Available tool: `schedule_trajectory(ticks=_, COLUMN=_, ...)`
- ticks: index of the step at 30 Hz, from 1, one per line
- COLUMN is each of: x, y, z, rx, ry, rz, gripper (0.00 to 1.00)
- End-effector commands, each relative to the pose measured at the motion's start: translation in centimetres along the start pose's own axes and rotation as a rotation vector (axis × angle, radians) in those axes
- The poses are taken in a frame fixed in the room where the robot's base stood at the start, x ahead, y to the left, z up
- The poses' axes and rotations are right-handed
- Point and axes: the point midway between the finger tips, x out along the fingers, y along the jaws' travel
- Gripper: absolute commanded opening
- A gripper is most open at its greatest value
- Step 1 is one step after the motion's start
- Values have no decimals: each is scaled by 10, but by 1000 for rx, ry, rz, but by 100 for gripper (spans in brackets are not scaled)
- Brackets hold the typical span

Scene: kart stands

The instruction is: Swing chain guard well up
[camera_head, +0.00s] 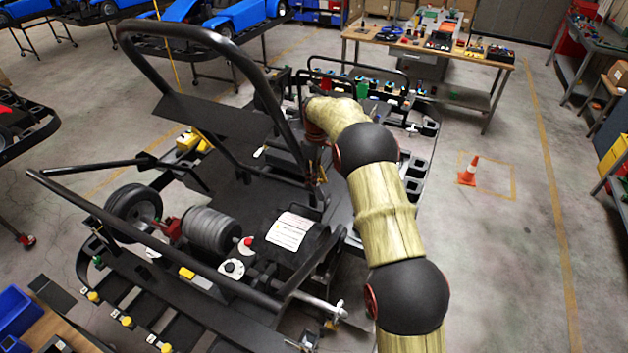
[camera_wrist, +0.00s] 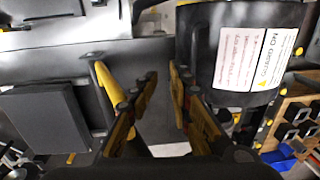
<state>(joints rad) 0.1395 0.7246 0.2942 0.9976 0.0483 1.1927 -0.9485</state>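A black curved cover with a white warning label, which looks like the chain guard (camera_head: 318,252), sits low on the kart frame, right of the ribbed grey cylinder. It shows at the upper right in the wrist view (camera_wrist: 203,62), with its label facing me. My gripper (camera_wrist: 163,82) is open and empty, its two yellow-and-black fingers apart. The cover lies just right of the fingers, and I cannot tell whether they touch it. A yellow handle (camera_wrist: 108,82) stands left of the fingers.
A black tube hoop (camera_head: 205,40) rises left of my arm, and a long black bar (camera_head: 130,222) crosses the near side of the kart. A wooden workbench (camera_head: 490,62) stands behind. The floor at right is clear around an orange cone (camera_head: 468,172).

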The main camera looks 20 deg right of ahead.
Motion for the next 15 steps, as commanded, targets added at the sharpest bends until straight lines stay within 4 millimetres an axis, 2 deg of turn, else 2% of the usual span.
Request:
schedule_trajectory(ticks=8, x=-14, y=3, z=-1, rx=0, ry=6, rz=9, gripper=27)
schedule_trajectory(ticks=15, x=-48, y=2, z=-1, rx=0, ry=6, rz=9, gripper=27)
